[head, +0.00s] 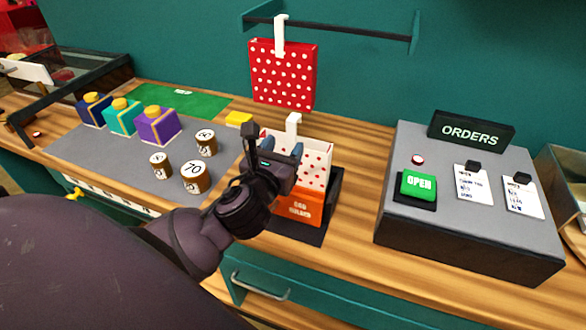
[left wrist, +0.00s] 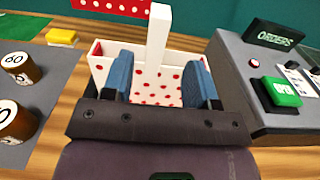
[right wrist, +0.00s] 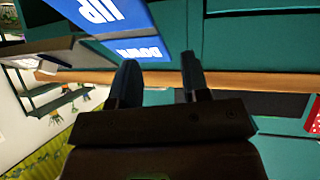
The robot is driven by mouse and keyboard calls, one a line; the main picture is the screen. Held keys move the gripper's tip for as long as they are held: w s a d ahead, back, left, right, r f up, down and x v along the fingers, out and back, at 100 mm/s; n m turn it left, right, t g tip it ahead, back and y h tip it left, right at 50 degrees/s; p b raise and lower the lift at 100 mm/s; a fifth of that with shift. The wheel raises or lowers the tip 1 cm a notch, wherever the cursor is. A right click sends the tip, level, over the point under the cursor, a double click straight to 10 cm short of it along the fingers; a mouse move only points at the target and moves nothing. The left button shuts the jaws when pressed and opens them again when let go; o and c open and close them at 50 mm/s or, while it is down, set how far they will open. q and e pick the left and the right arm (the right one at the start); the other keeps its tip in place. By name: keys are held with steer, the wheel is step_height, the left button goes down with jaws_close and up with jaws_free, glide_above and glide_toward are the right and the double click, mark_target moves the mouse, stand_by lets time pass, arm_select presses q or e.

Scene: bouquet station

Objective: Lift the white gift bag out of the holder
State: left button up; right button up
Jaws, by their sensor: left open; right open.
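The white gift bag (head: 316,160) with red dots stands upright in the orange-fronted bag holder (head: 297,205) on the counter. Its white handle (head: 293,126) sticks up above it. My left gripper (head: 282,158) is open at the near side of the bag. In the left wrist view the handle (left wrist: 158,45) rises between the two blue fingers (left wrist: 160,85), with the bag's dotted inside (left wrist: 158,92) behind; I cannot tell whether they touch it. My right gripper (right wrist: 160,80) is open and empty, away from the bag, and is not visible in the head view.
A red dotted bag (head: 283,78) hangs from a rail behind the holder. The grey orders console (head: 460,240) stands to the right. Several cylinders, including one marked 70 (head: 194,178), and colored boxes such as a purple one (head: 158,126) stand on a grey mat to the left.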

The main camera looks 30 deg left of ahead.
mark_target(291, 131)
arm_select(q)
steer(key=x, duration=0.3)
steer(key=r+x, duration=0.1)
steer(key=x, duration=0.1)
steer(key=shift+a+p, duration=0.25)
steer(key=shift+p, duration=0.15)
steer(key=shift+w+a+f, duration=0.1)
steer(key=shift+w, duration=0.45)
jaws_close()
